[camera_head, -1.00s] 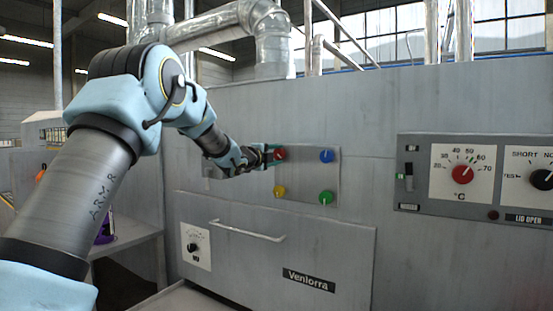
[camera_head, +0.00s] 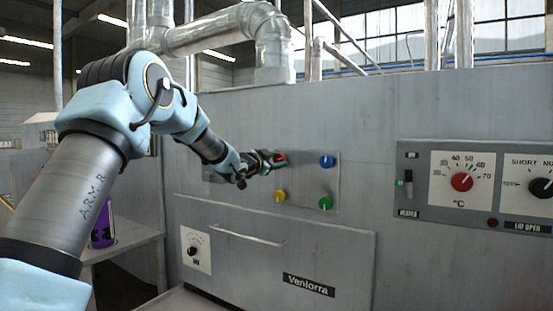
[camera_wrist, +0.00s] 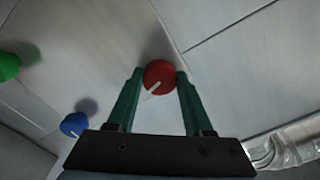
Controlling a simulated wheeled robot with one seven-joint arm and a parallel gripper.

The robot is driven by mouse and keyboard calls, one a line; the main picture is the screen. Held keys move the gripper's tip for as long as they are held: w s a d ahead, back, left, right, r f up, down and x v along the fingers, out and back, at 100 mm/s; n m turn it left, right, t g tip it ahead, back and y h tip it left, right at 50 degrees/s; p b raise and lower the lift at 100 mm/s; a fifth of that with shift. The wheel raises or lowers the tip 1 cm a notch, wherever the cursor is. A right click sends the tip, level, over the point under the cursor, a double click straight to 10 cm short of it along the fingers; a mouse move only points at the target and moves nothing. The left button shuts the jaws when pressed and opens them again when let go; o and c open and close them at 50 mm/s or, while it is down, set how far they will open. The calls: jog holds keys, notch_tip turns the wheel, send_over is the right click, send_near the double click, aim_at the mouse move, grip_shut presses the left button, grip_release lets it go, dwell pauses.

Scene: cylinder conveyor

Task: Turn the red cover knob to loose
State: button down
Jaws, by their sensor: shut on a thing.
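The red cover knob (camera_head: 279,158) is at the upper left of a four-knob plate on the grey machine front. In the wrist view the red knob (camera_wrist: 159,77) sits between the two green fingertips, with its white pointer line towards the lower left. My gripper (camera_head: 270,160) is shut on the red knob, one finger on each side; in the wrist view my gripper (camera_wrist: 156,80) reaches it from below. Part of the knob is hidden by the gripper in the head view.
A blue knob (camera_head: 327,160), a yellow knob (camera_head: 279,196) and a green knob (camera_head: 325,202) share the plate. A drawer front with a handle (camera_head: 250,238) lies below. A temperature panel (camera_head: 462,160) is to the right. A purple object (camera_head: 102,234) stands on a side shelf.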

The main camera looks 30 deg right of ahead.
jog(key=n+p, duration=0.1)
jog(key=n, duration=0.2)
jog(key=shift+n, duration=0.4)
jog(key=n+p, duration=0.1)
jog(key=n, duration=0.2)
jog(key=shift+w+n, duration=0.1)
jog(key=shift+n, duration=0.2)
jog(key=n+p, duration=0.1)
jog(key=n, duration=0.2)
jog(key=shift+f, duration=0.1)
jog(key=shift+n+p, duration=0.6)
jog(key=shift+n, duration=1.1)
jog(key=shift+f, duration=0.1)
jog(key=shift+c, duration=1.5)
grip_release()
